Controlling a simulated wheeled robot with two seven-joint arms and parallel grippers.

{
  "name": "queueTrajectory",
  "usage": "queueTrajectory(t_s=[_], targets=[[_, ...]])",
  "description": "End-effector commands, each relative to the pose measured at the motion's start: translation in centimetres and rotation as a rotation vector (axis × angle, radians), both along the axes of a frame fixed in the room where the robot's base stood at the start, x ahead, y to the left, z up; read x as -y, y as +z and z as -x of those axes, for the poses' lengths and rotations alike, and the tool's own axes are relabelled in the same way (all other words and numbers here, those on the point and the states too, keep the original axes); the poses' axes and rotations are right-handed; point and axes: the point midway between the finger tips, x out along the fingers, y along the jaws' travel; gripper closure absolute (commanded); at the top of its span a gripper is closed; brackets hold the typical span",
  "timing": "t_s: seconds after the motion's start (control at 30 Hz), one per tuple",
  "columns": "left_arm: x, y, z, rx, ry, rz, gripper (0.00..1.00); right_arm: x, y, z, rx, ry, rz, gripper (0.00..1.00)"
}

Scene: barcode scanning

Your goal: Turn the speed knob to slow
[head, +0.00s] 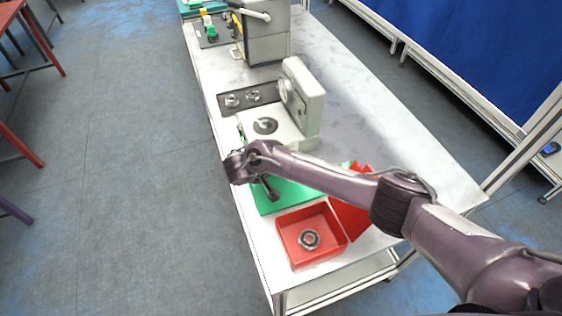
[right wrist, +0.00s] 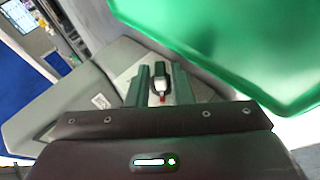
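In the head view a pale grey machine (head: 304,108) with a round dial on its upright head and a dark round part on its base stands on the table. I cannot tell for sure which part is the speed knob. My right gripper (head: 238,166) is at the table's left edge, in front of the machine's base; its fingertips are hard to make out there. In the right wrist view its two fingers (right wrist: 165,88) stand apart, with a small white and dark part (right wrist: 160,79) with a red tip showing between them. I cannot tell whether they touch it. My left gripper is out of view.
A red tray (head: 290,249) with a metal ring (head: 309,240) stands at the near end, beside a red bin (head: 350,217). The table's right side is clear.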

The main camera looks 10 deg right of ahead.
Motion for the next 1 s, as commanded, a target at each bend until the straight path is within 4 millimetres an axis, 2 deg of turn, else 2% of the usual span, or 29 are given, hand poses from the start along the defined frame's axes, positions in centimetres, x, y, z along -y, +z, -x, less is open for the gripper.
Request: queueTrajectory(t_s=[0.27,0.7,1.0], targets=[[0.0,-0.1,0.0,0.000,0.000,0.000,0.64,-0.4,0.3,0.3,0.000,0.001,-0.002,0.80],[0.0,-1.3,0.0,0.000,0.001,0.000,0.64,-4.2,4.3,3.6,-0.001,0.002,-0.002,0.80],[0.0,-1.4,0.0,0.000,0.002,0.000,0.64,-4.5,5.0,3.9,-0.001,-0.001,0.000,0.80]])
